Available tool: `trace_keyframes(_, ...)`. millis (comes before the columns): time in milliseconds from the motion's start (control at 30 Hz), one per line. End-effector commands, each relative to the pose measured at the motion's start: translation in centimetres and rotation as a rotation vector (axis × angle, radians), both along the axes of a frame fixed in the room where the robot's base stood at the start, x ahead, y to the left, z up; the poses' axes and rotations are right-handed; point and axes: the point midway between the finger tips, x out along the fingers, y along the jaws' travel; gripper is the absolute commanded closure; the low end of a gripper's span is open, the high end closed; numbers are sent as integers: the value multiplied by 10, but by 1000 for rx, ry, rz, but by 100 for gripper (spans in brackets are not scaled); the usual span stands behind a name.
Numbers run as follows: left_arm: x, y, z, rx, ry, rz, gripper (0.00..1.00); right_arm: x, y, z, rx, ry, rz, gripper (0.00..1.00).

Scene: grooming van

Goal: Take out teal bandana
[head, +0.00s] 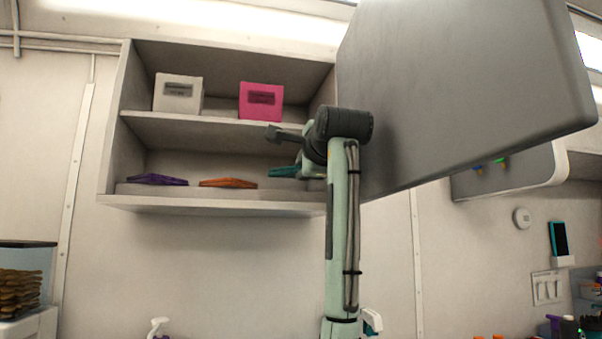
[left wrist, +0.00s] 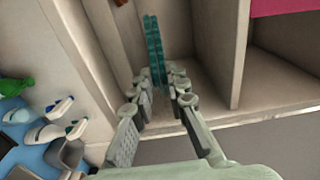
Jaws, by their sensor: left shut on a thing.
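The teal bandana (head: 283,172) lies folded on the lower shelf of the open cabinet, at the right end of a row of bandanas. My left gripper (head: 307,168) is at its right part, inside the shelf space, and my own arm hides much of the gripper in the head view. In the left wrist view the teal bandana (left wrist: 154,48) runs away from between the fingertips of my left gripper (left wrist: 158,82), which is shut on its near end. My right gripper is in neither view.
A purple bandana (head: 157,179) and an orange bandana (head: 228,183) lie left on the same lower shelf (head: 215,203). A white box (head: 178,93) and a pink box (head: 261,101) stand above. A large grey panel (head: 465,85) juts out right of my arm. Spray bottles (left wrist: 50,130) stand below.

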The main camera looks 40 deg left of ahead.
Motion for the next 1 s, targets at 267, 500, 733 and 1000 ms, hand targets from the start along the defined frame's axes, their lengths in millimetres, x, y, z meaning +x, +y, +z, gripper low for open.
trace_keyframes(267,-28,-30,14,0,-3,-2,100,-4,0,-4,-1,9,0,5)
trace_keyframes(500,-51,-56,27,1,-4,-2,100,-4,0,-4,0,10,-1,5)
trace_keyframes(733,-73,-79,39,2,-3,-2,100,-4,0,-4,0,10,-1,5)
trace_keyframes(1000,-84,-91,43,-1,-1,-1,100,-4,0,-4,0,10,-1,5)
